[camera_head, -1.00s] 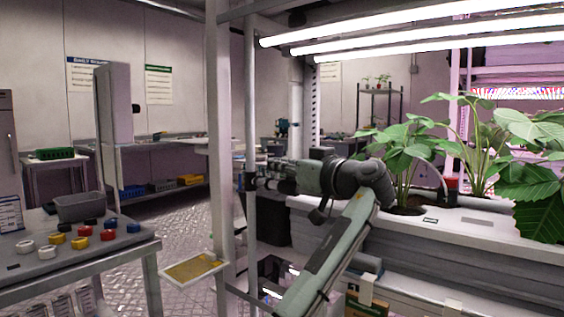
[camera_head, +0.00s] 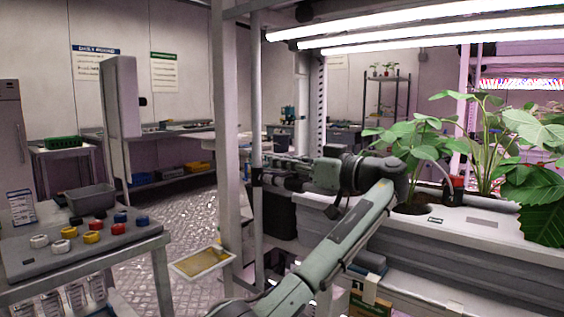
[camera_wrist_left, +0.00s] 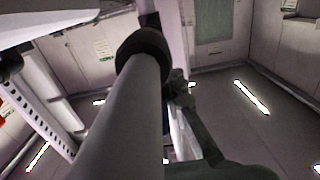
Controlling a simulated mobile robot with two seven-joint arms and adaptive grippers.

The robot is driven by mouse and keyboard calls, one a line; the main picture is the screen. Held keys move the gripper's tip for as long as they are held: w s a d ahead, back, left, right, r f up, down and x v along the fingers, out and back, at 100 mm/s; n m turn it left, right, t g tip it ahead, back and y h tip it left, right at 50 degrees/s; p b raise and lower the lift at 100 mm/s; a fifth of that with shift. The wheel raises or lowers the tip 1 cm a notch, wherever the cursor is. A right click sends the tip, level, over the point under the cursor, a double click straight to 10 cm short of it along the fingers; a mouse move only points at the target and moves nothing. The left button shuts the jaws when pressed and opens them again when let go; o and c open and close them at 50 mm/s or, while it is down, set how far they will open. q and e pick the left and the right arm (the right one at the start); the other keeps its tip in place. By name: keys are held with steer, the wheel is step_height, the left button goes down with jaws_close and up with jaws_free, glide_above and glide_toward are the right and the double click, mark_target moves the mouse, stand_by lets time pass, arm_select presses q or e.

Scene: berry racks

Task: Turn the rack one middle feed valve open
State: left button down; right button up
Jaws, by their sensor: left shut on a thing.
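The rack's slim vertical grey pipe (camera_head: 257,110) stands just right of the broad upright post. A dark fitting sits on this pipe at about mid height, where I take the middle feed valve (camera_head: 257,177) to be; its handle is mostly hidden. My left gripper (camera_head: 266,172) reaches in from the right at that height, shut on the valve as far as I can see. In the left wrist view a thick grey pipe (camera_wrist_left: 125,120) with a dark collar (camera_wrist_left: 145,48) fills the middle and blocks the valve's handle angle. My right gripper is out of view.
A white planter trough (camera_head: 470,225) with leafy plants (camera_head: 415,150) lies right of my arm. The broad post (camera_head: 227,130) stands close left of the pipe. A bench (camera_head: 90,255) with coloured caps is at left, a small yellow tray (camera_head: 202,262) beside the post.

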arm_select(q)
steer(key=c, duration=1.6)
jaws_free()
steer(key=shift+a, duration=0.1)
steer(key=shift+o, duration=0.2)
steer(key=v, duration=0.6)
steer(key=shift+s+r, duration=0.1)
steer(key=shift+s+d, duration=0.4)
steer(key=shift+d, duration=0.2)
